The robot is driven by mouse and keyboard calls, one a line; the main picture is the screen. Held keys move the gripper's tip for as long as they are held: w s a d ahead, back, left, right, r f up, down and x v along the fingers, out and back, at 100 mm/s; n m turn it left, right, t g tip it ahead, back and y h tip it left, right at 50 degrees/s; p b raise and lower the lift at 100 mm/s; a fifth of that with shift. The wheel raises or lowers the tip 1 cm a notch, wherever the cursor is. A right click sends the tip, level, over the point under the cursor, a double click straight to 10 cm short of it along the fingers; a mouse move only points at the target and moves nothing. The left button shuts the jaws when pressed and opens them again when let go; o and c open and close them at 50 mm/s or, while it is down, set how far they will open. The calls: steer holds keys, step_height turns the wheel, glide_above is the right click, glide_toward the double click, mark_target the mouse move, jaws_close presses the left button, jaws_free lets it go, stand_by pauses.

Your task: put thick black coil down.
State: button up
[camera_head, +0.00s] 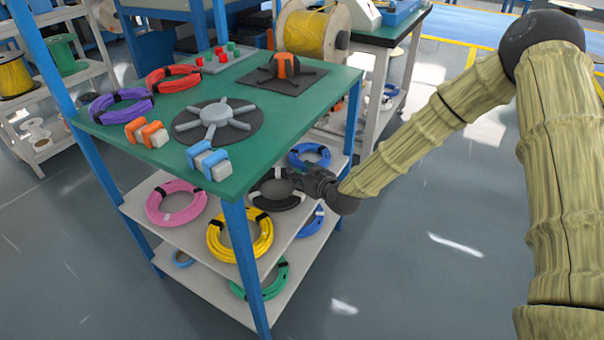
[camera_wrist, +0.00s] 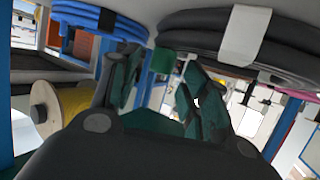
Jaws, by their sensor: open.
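The thick black coil (camera_head: 264,200) lies on the middle shelf (camera_head: 209,228) under the green tabletop. It sits between the yellow coil and the blue coil. My gripper (camera_head: 304,181) is at the coil's right side, at the open edge of the shelf. In the wrist view the black coil (camera_wrist: 190,38), with a white band, spans the upper right. The two dark green fingers of my gripper (camera_wrist: 158,88) stand apart below it, with nothing between them. In the head view, the gripper hides part of the coil's right side.
A pink coil (camera_head: 160,204), a yellow coil (camera_head: 221,246) and a blue coil (camera_head: 309,150) share the shelf. A green coil (camera_head: 275,281) lies lower. The tabletop (camera_head: 310,107) is close above; a blue leg (camera_head: 247,270) stands in front. Open floor lies right.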

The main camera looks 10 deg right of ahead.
steer(key=p+v, duration=0.3)
steer(key=v, duration=0.9)
steer(key=s+d+f+m+g+h, duration=0.25)
steer(key=s+f+g, duration=0.45)
steer(key=s+f, duration=1.4)
steer(key=s+d+f+m+g+h, duration=0.1)
steer(key=s+d+f+g, duration=0.2)
steer(key=s, duration=0.7)
steer(key=s+d+f+m+g+h, duration=0.1)
steer(key=s+d+f+g+h, duration=0.1)
steer(key=s, duration=0.8)
steer(key=shift+d+f+m+g, duration=0.4)
steer(key=shift+d+f, duration=0.35)
steer(key=shift+d, duration=0.25)
step_height(320, 180, up, 30)
steer(key=p, duration=2.9)
steer(key=shift+f, duration=0.2)
